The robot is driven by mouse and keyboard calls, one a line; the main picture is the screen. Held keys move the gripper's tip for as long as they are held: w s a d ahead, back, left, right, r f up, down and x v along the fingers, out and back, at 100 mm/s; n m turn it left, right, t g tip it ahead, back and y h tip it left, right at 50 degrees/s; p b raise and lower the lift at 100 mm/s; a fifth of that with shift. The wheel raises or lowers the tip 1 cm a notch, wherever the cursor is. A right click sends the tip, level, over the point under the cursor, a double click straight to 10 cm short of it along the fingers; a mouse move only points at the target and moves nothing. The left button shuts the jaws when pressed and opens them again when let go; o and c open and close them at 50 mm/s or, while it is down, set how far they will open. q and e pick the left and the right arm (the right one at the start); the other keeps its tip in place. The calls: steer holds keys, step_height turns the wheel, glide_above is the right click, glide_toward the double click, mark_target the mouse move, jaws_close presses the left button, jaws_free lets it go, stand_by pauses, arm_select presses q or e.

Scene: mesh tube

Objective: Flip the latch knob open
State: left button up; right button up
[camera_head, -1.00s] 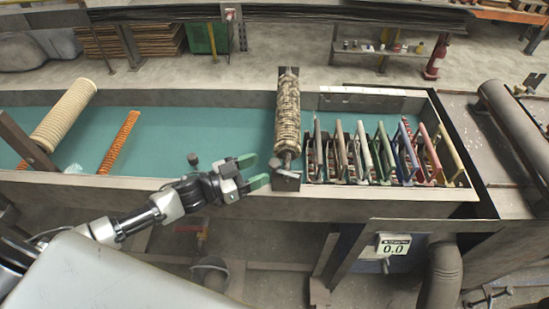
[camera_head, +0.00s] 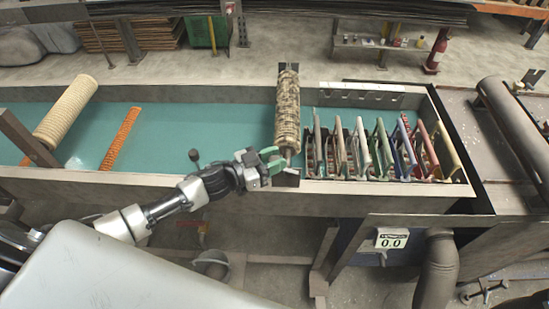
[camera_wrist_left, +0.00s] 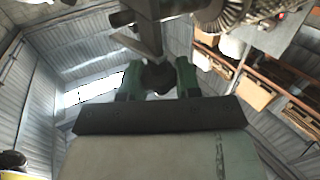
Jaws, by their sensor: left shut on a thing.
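The mesh-covered tube (camera_head: 288,110) lies across the green-floored trough, its near end at the front wall. My left gripper (camera_head: 277,159) is at that near end, its green fingers around the small latch knob. In the left wrist view the dark round latch knob (camera_wrist_left: 158,75) sits between the two green fingers, which are shut on it. A dark bracket stands right behind the knob there. In the head view the fingers mostly hide the knob. My right gripper is not in view.
A rack of several coloured-handled tools (camera_head: 385,150) stands just right of the tube. An orange mesh strip (camera_head: 121,138) and a cream ribbed roll (camera_head: 66,112) lie at left.

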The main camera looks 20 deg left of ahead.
arm_select(q)
steer(key=shift+m+g, duration=0.3)
steer(key=shift+c, duration=0.2)
steer(key=m+g+h+b, duration=0.1)
steer(key=g, duration=0.1)
steer(key=m+g+h+b, duration=0.1)
steer(key=m+g+h, duration=0.1)
steer(key=shift+w+f+g+b, duration=0.1)
steer(key=shift+f+g+b, duration=0.05)
steer(key=shift+g+b, duration=0.2)
steer(key=m+g+b, duration=0.4)
steer(key=g+b, duration=0.1)
steer(key=g, duration=0.1)
steer(key=m+g+h+b, duration=0.1)
steer(key=m+g+b, duration=0.4)
steer(key=g, duration=0.2)
steer(key=shift+f+b, duration=0.15)
steer(key=shift+b, duration=0.2)
steer(key=shift+r+m+g+y+b, duration=0.2)
steer(key=shift+m+g+y+b, duration=0.3)
steer(key=shift+m+g+b, duration=0.5)
steer(key=shift+r+g+b, duration=0.1)
steer(key=shift+g+b, duration=0.25)
steer(key=shift+g, duration=0.2)
steer(key=o, duration=0.9)
steer(key=shift+o, duration=0.2)
